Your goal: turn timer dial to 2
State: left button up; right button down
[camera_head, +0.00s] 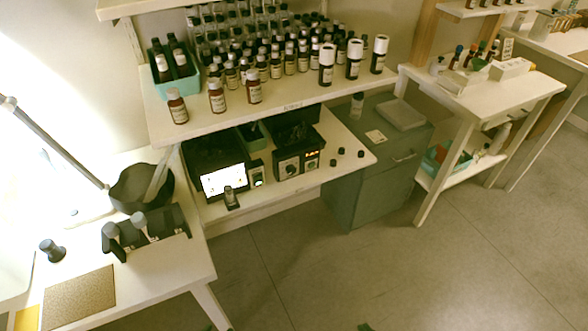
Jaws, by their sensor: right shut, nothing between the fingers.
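The timer (298,164) looks to be the dark box on the lower shelf of the middle bench. It has a round dial (290,168) on its front face and a small lit orange display (312,155) right of it. The dial's mark and the display's figures are too small to read. A small dark tip at the bottom edge looks like my right gripper (365,327). It is shut and empty, far below and apart from the timer. Most of it is cut off by the frame. My left gripper is not in view.
Brown bottles crowd the upper shelf (200,125) above the timer. A lit screen (222,181) and a small box with a green light (257,174) stand left of it. Several small black knobs lie to its right. A grey cabinet (372,190) stands beside; the floor in front is clear.

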aim_at(290, 169)
jog(key=i+l+u, duration=0.25)
jog(key=u, duration=0.15)
jog(key=i+l+u, duration=0.35)
jog(key=k+j, duration=0.05)
